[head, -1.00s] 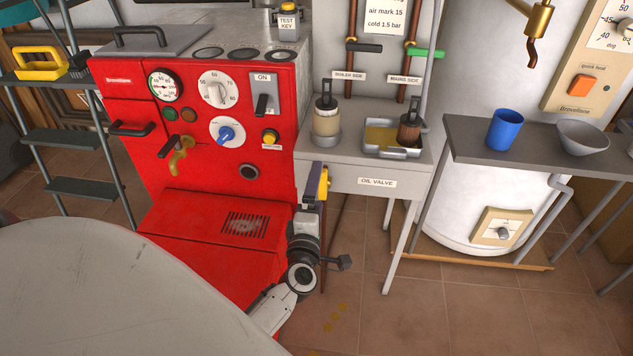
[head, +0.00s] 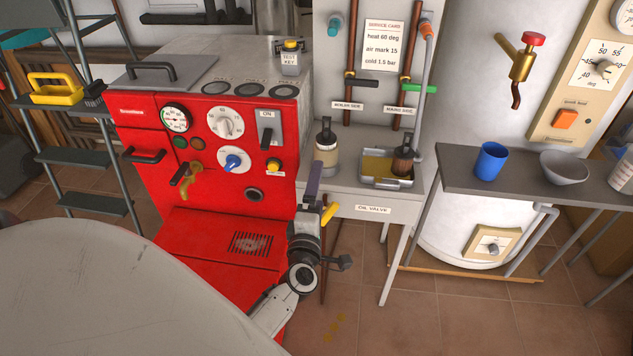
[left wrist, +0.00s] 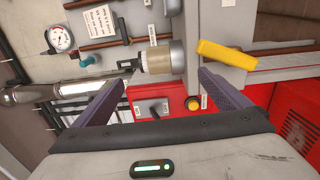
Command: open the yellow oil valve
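The yellow oil valve lever (head: 330,214) is at the left end of the counter front, left of the OIL VALVE label (head: 373,209). It is slanted in the head view. My left gripper (head: 314,178) is just left of and above the lever, between the red boiler and the counter. In the left wrist view the yellow lever (left wrist: 223,55) lies beyond the right fingertip, outside the gap between the fingers. The left gripper's fingers (left wrist: 162,80) are apart with nothing held between them. Whether a finger touches the lever I cannot tell. My right gripper is not in view.
The red boiler (head: 150,150) stands close on the left. A jar (head: 326,155) and an oil tray (head: 372,183) stand on the counter near the gripper. A grey table (head: 460,184) with a blue cup (head: 490,162) is at right. Floor in front is free.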

